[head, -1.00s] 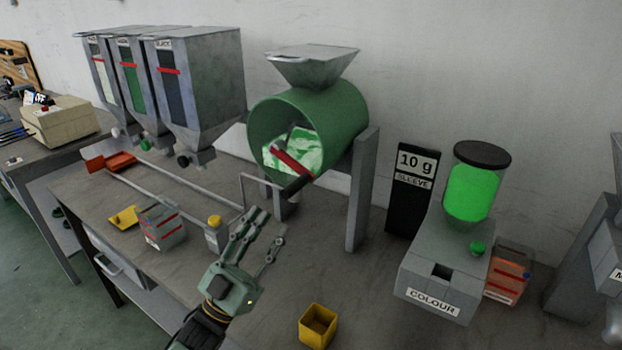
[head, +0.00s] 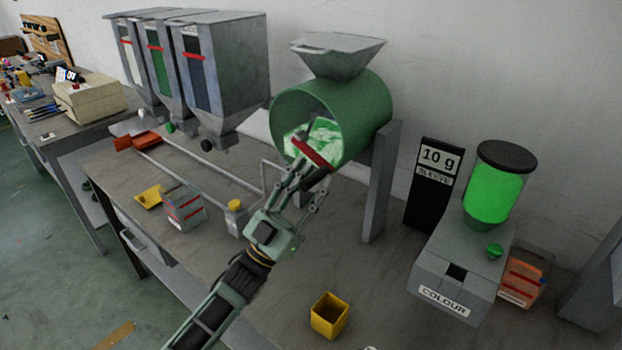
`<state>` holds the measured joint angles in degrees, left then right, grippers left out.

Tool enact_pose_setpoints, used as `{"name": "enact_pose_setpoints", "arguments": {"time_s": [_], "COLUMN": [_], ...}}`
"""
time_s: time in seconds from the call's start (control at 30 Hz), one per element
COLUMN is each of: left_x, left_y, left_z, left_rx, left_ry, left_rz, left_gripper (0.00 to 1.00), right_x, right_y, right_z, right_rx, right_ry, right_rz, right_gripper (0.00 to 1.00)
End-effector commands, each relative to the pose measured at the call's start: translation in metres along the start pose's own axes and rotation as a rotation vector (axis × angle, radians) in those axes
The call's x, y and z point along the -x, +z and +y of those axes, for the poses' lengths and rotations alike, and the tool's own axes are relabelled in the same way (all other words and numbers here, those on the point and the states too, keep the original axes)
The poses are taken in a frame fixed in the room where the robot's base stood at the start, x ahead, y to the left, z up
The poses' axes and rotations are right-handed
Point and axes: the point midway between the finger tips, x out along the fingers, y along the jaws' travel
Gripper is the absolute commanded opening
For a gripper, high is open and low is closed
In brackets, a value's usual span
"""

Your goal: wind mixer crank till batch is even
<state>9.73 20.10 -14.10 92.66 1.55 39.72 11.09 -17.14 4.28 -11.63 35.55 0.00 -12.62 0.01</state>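The mixer is a green drum (head: 362,112) lying on its side on a grey stand, with its open end facing me. Inside, the batch (head: 326,131) shows uneven patches of bright green and white. The crank has a red arm (head: 312,152) across the drum mouth and a dark handle (head: 317,181) at its lower right end. My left gripper (head: 309,177) is at the handle, its fingers spread on either side of it. It looks open; contact with the handle is unclear. Its fingers partly cover the handle. My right gripper is out of view.
A grey funnel (head: 338,58) tops the drum. Three grey hoppers (head: 230,75) stand left, a colour feeder (head: 455,268) right. A yellow cup (head: 329,316), a clear red-banded box (head: 183,207) and a yellow-topped post (head: 235,207) stand on the bench near my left arm.

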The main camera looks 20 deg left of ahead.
Motion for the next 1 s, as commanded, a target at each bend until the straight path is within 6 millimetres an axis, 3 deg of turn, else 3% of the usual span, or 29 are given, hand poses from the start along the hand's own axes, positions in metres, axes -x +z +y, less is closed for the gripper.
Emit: {"name": "enact_pose_setpoints", "arguments": {"time_s": [0.07, 0.47, 1.0], "left_x": [0.0002, 0.0004, 0.0019], "left_y": [0.0001, -0.0002, 0.0012], "left_z": [0.0002, 0.0002, 0.0003], "left_rx": [0.0, 0.001, -0.006], "left_ry": [0.0, 0.0, 0.009], "left_rz": [0.0, 0.001, 0.001], "left_gripper": [0.35, 0.0, 0.0], "right_x": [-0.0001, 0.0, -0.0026], "right_y": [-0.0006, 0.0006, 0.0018], "right_z": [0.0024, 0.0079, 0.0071], "right_rx": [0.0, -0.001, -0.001], "right_ry": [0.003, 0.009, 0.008], "right_rz": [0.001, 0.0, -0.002], "right_gripper": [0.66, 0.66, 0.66]}}
